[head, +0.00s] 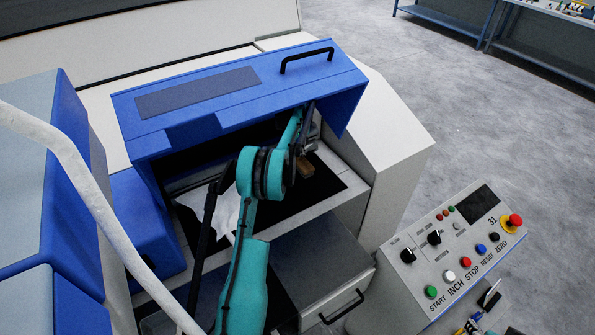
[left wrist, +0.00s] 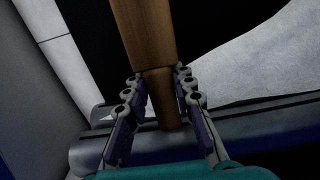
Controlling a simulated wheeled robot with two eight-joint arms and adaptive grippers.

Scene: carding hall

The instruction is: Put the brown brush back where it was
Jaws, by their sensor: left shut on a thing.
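The brown brush (left wrist: 148,40) is in the left wrist view, with its wooden handle between the fingers of my left gripper (left wrist: 160,112). My left gripper is shut on the brush handle. In the head view my teal left arm reaches under the raised blue hood, and my left gripper (head: 305,145) is there in shadow. A small brown part of the brush (head: 305,167) shows just below it. Most of the brush is hidden by the arm and hood in the head view. My right gripper is not in view.
The blue hood (head: 240,95) with a black handle hangs over the dark opening. White fibre (head: 225,210) lies inside at left.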

